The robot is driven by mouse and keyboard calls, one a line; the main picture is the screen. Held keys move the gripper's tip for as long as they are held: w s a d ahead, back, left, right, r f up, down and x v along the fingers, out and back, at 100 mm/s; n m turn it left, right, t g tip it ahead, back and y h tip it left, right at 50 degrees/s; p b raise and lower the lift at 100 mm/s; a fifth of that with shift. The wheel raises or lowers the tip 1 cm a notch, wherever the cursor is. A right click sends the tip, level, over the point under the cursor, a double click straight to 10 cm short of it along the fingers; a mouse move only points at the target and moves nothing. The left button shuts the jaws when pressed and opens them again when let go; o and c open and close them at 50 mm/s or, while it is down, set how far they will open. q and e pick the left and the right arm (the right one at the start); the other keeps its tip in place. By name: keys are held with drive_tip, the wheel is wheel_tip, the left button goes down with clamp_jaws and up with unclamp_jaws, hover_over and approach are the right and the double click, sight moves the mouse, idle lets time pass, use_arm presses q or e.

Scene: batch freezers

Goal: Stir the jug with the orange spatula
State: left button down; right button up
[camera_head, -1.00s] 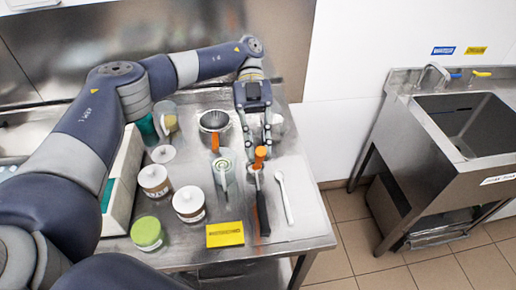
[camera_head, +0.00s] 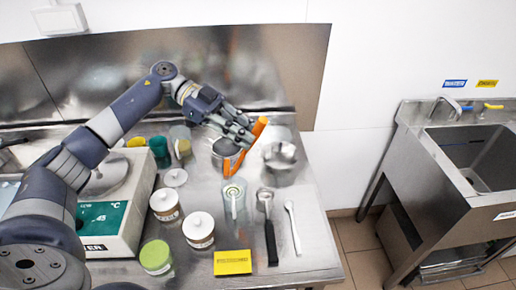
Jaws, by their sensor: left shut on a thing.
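The orange spatula (camera_head: 233,162) is in my left gripper (camera_head: 246,138), which is shut on it. It slants from upper right to lower left, in front of a round metal vessel. A clear jug (camera_head: 235,208) with pale greenish contents stands on the steel table (camera_head: 195,262), just below the spatula's lower end in the picture. The spatula looks to be outside the jug, though its exact height cannot be told. My right gripper is not in view.
Metal vessels (camera_head: 281,165) stand behind the jug. White-lidded jars (camera_head: 199,230) and a green-lidded jar (camera_head: 156,257) stand to its left. A black-handled tool (camera_head: 270,240), a white spoon (camera_head: 292,228) and a yellow sign (camera_head: 232,263) lie nearby. A sink (camera_head: 470,155) is at right.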

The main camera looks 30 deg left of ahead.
sight(252, 147)
use_arm(q)
drive_tip(key=shift+w+a+r+n+t, duration=0.3)
drive_tip(key=shift+a+n+t, duration=0.2)
drive_tip(key=shift+a+t, duration=0.15)
drive_tip(key=d+f+b, duration=0.2)
drive_tip(key=f+b, duration=0.3)
drive_tip(key=shift+d, duration=0.4)
drive_tip(key=shift+a+f+b, duration=0.15)
drive_tip(key=shift+a+f, duration=0.1)
drive_tip(key=shift+f, duration=0.3)
drive_tip(key=shift+a+f+b, duration=0.15)
drive_tip(key=shift+a+f, duration=0.1)
drive_tip(key=shift+f, duration=0.3)
drive_tip(key=shift+a+f+b, duration=0.25)
drive_tip(key=shift+a+f, duration=0.05)
drive_tip(key=shift+f, duration=0.4)
drive_tip(key=shift+a+f+b, duration=0.25)
drive_tip(key=shift+a+f, duration=0.1)
drive_tip(key=shift+f, duration=0.35)
drive_tip(key=shift+a+f+b, duration=0.25)
drive_tip(key=shift+a+f, duration=0.05)
drive_tip(key=shift+f, duration=0.4)
